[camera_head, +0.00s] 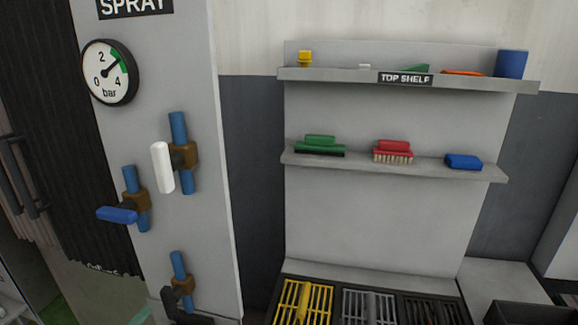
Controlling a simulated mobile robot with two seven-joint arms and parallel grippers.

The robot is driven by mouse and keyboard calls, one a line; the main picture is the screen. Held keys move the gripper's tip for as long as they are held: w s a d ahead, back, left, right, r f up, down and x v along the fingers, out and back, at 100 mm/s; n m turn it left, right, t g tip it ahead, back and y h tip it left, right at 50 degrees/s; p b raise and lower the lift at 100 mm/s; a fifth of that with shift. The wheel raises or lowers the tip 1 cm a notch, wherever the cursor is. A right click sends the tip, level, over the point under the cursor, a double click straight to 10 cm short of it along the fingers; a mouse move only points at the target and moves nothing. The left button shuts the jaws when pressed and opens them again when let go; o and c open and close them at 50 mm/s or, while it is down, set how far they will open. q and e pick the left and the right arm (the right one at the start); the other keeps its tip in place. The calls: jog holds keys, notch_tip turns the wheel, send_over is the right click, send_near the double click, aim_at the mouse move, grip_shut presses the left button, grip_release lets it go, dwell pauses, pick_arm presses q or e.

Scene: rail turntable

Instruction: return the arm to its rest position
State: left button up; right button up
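Neither of my grippers shows in the head view, and no part of my arms can be made out. In front of me is a grey spray panel (205,100) with a round pressure gauge (110,72). Its needle points up and to the right, near the green band. Three blue pipes with brown valve bodies are on the panel. The white lever (162,167) stands upright, the blue lever (117,214) lies roughly level to the left, and the black lever (187,308) is low down and partly cut off.
The top shelf (340,76) holds a yellow item (305,58), a blue container (511,64) and others. The lower shelf (400,165) holds a green brush (320,145), a red brush (393,151) and a blue block (463,161). Yellow (303,300), grey and black grates lie below.

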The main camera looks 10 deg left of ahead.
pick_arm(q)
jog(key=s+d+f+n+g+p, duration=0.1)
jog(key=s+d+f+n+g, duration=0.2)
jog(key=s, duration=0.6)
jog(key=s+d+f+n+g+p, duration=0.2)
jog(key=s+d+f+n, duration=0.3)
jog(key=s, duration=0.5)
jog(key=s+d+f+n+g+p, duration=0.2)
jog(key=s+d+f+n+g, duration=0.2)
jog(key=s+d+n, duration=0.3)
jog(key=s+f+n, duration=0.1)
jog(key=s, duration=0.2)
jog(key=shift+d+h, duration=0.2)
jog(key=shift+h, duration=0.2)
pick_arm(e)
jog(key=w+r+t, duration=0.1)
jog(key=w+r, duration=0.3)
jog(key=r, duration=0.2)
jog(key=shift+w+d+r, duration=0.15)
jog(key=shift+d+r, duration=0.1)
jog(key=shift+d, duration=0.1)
